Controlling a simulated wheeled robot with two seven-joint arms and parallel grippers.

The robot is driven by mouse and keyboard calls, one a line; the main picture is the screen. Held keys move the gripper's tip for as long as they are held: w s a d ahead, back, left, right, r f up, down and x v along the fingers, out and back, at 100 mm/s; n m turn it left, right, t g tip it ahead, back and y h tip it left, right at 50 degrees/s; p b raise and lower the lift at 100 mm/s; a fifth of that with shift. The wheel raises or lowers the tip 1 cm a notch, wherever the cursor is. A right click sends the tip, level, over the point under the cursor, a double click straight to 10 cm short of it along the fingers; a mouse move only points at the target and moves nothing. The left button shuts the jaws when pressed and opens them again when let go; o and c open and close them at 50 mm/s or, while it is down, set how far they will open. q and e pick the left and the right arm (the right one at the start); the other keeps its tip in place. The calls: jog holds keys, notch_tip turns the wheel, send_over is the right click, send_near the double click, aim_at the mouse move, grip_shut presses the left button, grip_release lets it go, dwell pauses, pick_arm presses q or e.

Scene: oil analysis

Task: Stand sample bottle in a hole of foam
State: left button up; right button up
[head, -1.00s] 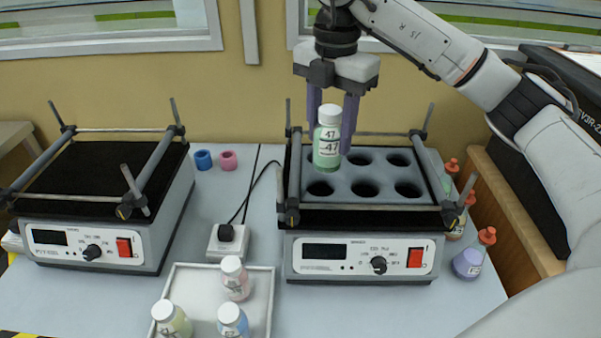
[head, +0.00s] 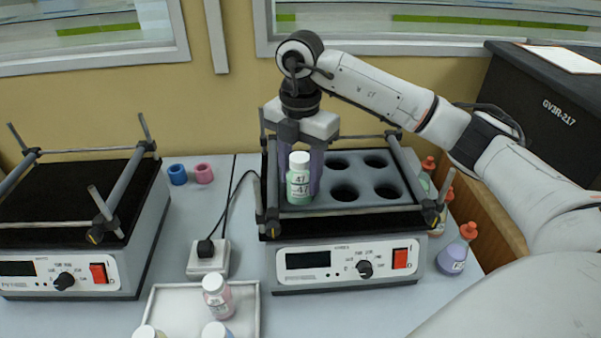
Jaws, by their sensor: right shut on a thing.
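The sample bottle (head: 299,184) has a white cap, green contents and a label reading 47. My right gripper (head: 308,172) is shut on it and holds it upright at the front left of the foam. The grey foam (head: 360,194) lies in the right shaker and shows several round dark holes. The bottle and fingers cover the left part of the foam. I cannot tell whether the bottle's base is inside a hole or just above it. My left gripper is not in view.
Rods and clamps frame the right shaker (head: 345,262). The left shaker (head: 70,262) has a bare black top. A white tray (head: 247,312) with three bottles stands in front. Orange-capped bottles (head: 452,257) stand at the right. Blue and pink rings (head: 204,172) lie between the shakers.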

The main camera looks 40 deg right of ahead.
jog(key=o, duration=0.9)
jog(key=shift+f, duration=0.15)
jog(key=shift+r, duration=0.35)
notch_tip(320, 180, up, 12)
jog(key=shift+f+p, duration=0.15)
jog(key=shift+p, duration=0.6)
